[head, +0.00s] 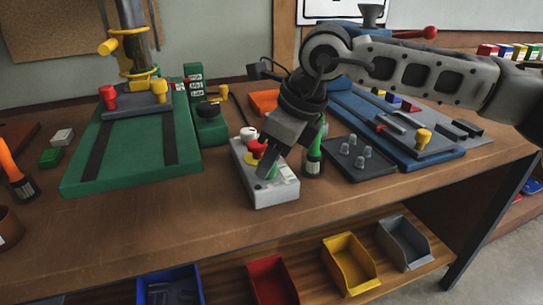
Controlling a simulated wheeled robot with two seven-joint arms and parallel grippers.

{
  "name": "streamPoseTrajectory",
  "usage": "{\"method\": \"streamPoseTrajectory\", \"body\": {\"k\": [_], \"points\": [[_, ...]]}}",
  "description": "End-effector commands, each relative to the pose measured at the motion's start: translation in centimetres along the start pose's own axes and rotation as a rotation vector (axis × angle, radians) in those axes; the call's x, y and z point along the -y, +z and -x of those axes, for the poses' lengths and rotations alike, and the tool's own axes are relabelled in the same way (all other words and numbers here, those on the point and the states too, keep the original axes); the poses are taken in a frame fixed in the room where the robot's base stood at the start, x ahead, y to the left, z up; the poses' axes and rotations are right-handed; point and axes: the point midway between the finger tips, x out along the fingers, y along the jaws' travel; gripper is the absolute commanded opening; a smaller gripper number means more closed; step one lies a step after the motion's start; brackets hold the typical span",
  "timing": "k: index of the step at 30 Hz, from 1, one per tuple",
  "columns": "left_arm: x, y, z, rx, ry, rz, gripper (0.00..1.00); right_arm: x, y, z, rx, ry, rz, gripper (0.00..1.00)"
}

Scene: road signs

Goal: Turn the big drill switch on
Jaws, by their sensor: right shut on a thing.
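A pale grey switch box (273,193) stands near the front middle of the bench. On its top are a red button with a yellow collar (254,150) and a white knob (248,133). A label is on its right side. My right gripper (266,166) reaches down over the box from the upper right, its dark finger at the box's top. It is shut on part of the box, though the fingers hide the exact contact. The green drill press base (130,172) stands at the left. Whether the switch is on cannot be seen. My left gripper is out of view.
A black tray (376,165) with grey pegs and a blue machine base (398,150) lie to the right. A green unit with a black knob (209,122) stands behind. Bins sit below.

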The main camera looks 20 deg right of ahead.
Motion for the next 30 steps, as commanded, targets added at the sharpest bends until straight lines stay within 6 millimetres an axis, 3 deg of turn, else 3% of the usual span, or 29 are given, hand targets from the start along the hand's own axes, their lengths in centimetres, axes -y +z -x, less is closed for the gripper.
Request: {"method": "streamPoseTrajectory", "body": {"k": [30], "points": [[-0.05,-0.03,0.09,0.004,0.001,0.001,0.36,0.53,0.37,0.0,0.003,0.321,0.772,0.08]]}}
